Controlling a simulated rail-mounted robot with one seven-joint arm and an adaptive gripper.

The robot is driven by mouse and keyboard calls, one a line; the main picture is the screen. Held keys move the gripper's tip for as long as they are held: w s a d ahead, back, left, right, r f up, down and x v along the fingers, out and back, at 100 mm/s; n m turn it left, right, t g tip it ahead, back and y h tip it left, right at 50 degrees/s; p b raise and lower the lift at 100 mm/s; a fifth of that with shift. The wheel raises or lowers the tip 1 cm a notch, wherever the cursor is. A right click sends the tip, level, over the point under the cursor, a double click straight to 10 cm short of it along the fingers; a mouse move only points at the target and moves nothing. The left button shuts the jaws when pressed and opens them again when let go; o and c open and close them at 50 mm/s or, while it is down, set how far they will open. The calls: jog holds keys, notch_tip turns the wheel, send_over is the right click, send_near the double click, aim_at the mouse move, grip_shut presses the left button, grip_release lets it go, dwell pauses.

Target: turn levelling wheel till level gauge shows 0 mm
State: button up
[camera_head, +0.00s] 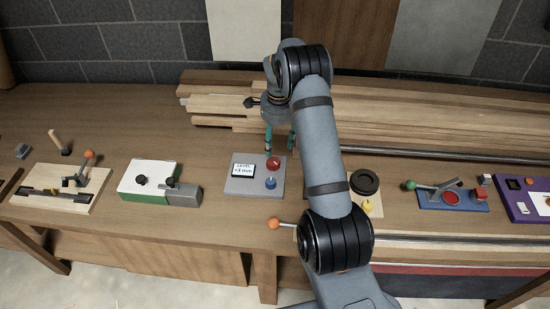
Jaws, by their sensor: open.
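The level gauge (243,170) is a small white display on a grey board (241,188). It appears to read "LEVEL +3 mm", though the text is small. A red round knob (273,163) and a blue round knob (271,183) sit to its right on the same board. I cannot tell for sure which is the levelling wheel. My gripper (280,148) points down with its teal fingers apart and empty. It is just behind the red knob in the picture, and contact cannot be made out. My arm hides the area to the right of the board.
A green and white box (150,180) with a grey block stands to the left. A board with a black ring (365,182) and yellow knob is to the right, partly behind my arm. Stacked planks (220,104) lie behind. An orange-knobbed lever (274,223) is at the table's front edge.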

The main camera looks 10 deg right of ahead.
aim_at(273, 162)
jog(key=f+p, duration=0.1)
jog(key=f, duration=0.2)
jog(key=f+p, duration=0.1)
jog(key=f, duration=0.2)
jog(key=a+f+p, duration=0.1)
jog(key=f, duration=0.2)
jog(key=shift+w, duration=0.4)
jog(key=shift+a+f, duration=0.1)
jog(key=shift+f, duration=0.1)
jog(key=c, duration=0.3)
jog(key=c, duration=0.8)
jog(key=shift+c, duration=0.2)
jog(key=shift+f+n, duration=0.1)
jog(key=shift+n, duration=0.2)
